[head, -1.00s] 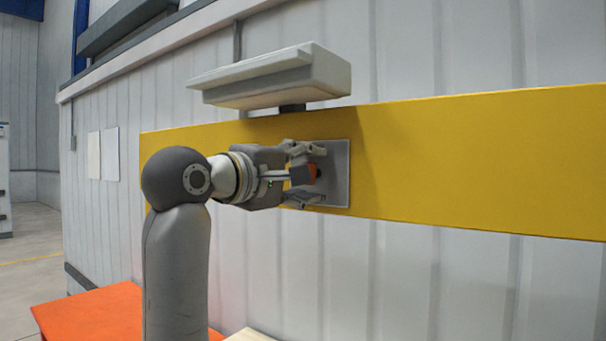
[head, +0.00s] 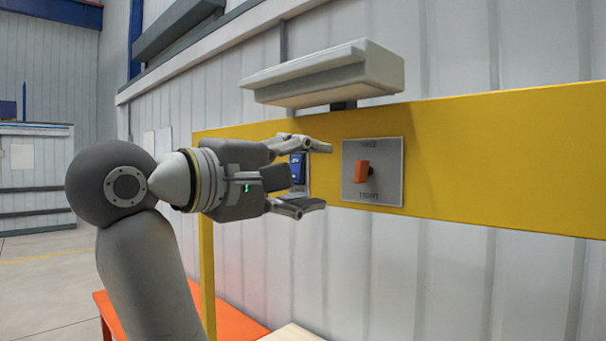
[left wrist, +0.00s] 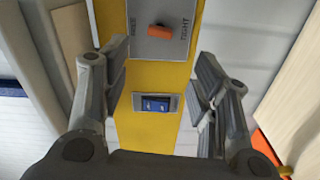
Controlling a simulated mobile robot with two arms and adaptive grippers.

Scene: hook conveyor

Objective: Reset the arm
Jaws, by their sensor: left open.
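My left gripper (head: 318,175) is open and empty in the head view, left of the grey switch plate and apart from it. The plate (head: 390,188) is on the yellow beam and bears an orange knob (head: 363,171). In the left wrist view the orange knob (left wrist: 160,32) is at the top, beyond the open fingers. A blue switch (head: 298,168) on a small plate is partly hidden behind the left fingers. The blue switch (left wrist: 155,105) shows between the fingers in the left wrist view. My right gripper is in neither view.
The yellow beam (head: 500,150) runs along the corrugated wall (head: 480,270). A grey box-like cover (head: 330,78) juts out above the plate. An orange surface (head: 235,322) is below my arm. Open floor (head: 45,270) shows at the left.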

